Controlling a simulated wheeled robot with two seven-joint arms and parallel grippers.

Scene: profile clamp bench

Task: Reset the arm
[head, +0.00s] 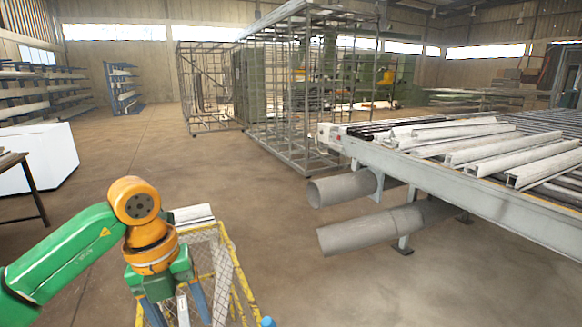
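My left arm comes in from the left, green with orange joints. Its gripper (176,308) points down at the bottom of the head view, in front of a yellow-framed mesh cart. Its two blue fingers stand apart, but their tips run out of the picture. A narrow pale piece shows between the fingers; I cannot tell whether they touch it. My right gripper is not in view. A small blue rounded thing (268,322) shows at the bottom edge; I cannot tell what it is.
The yellow mesh cart (236,275) holds pale profiles (192,214). A roller table (455,184) with several pale profiles stands right, with two grey pipes (372,230) below its edge. A wire cage (290,90) stands behind. Open floor (270,215) lies between cart and table.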

